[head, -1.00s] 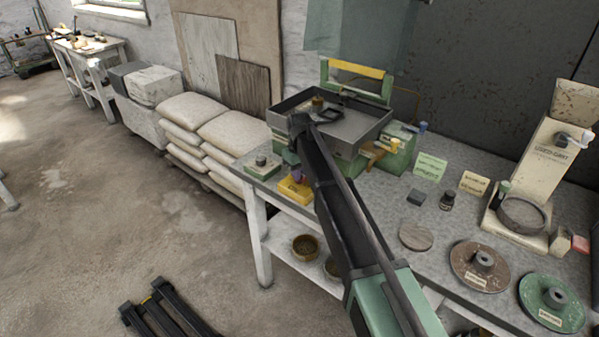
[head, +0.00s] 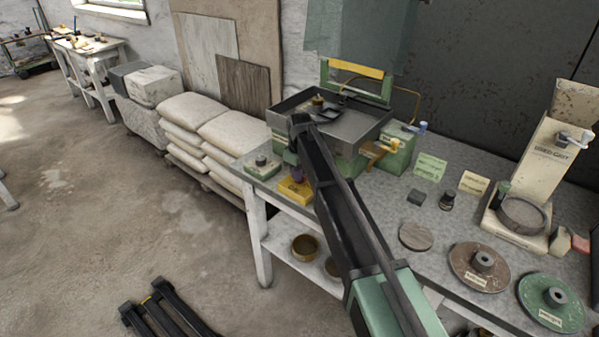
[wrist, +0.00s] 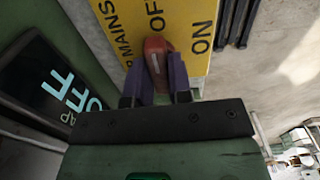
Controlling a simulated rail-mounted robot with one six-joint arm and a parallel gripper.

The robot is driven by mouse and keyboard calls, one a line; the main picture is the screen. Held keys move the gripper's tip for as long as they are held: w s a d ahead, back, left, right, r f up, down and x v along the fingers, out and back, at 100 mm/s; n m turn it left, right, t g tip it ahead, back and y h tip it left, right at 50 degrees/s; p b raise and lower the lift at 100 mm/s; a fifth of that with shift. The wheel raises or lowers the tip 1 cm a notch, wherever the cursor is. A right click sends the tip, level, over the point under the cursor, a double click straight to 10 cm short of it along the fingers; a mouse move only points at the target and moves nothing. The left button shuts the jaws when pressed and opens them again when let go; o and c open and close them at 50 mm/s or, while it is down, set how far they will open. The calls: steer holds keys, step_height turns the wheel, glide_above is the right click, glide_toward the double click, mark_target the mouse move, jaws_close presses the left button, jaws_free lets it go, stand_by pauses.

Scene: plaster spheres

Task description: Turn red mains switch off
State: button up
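The red mains switch (wrist: 155,53) is a red handle on a yellow plate (wrist: 185,22) lettered MAINS, OFF and ON in the wrist view. In the head view my gripper (head: 297,173) is just above the yellow switch box (head: 293,189) at the bench's left front edge. The red handle is hidden there.
A dark screen (wrist: 55,88) with cyan OFF lettering is at left in the wrist view. The grey tray machine (head: 355,125) stands right behind the switch box. A small block (head: 262,166) lies left. Bowls (head: 304,248) sit on the shelf below.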

steer(key=o, duration=0.4)
step_height(320, 180, up, 11)
steer(key=p, duration=1.1)
steer(key=shift+f, duration=0.1)
steer(key=s+d+m, duration=0.3)
steer(key=s+d, duration=0.4)
steer(key=s, duration=0.4)
steer(key=s+d+m, duration=0.4)
steer(key=s+d, duration=0.3)
steer(key=s, duration=0.4)
steer(key=s+d+m, duration=0.4)
steer(key=s+d, duration=0.4)
steer(key=s, duration=0.2)
steer(key=shift+s+d, duration=0.1)
steer(key=shift+s, duration=0.3)
